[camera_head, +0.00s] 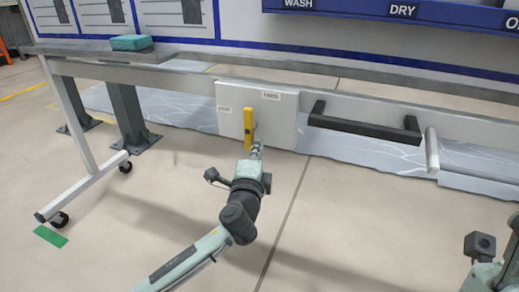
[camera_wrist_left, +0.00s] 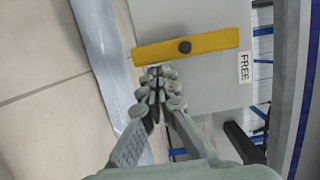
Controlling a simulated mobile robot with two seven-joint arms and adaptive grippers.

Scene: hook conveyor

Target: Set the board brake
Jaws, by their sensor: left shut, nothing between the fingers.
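The yellow brake lever (camera_head: 248,129) stands upright on a light grey panel (camera_head: 282,120) on the front of the bench frame. In the left wrist view the yellow lever (camera_wrist_left: 205,43) crosses the panel, with a dark round knob near its middle. A label beside it reads FREE (camera_wrist_left: 245,67); a second small label (camera_head: 223,108) at the panel's left is unreadable. My left gripper (camera_head: 256,148) is shut and empty close to the lever's lower end. In the wrist view its fingertips (camera_wrist_left: 157,72) are just beside the lever; I cannot tell whether they touch.
A black bar handle (camera_head: 365,125) sticks out right of the panel. A teal block (camera_head: 131,42) lies on the bench top at the left. A wheeled bench leg (camera_head: 82,150) stands left. A green floor mark (camera_head: 50,236) is near its caster. The floor in front is clear.

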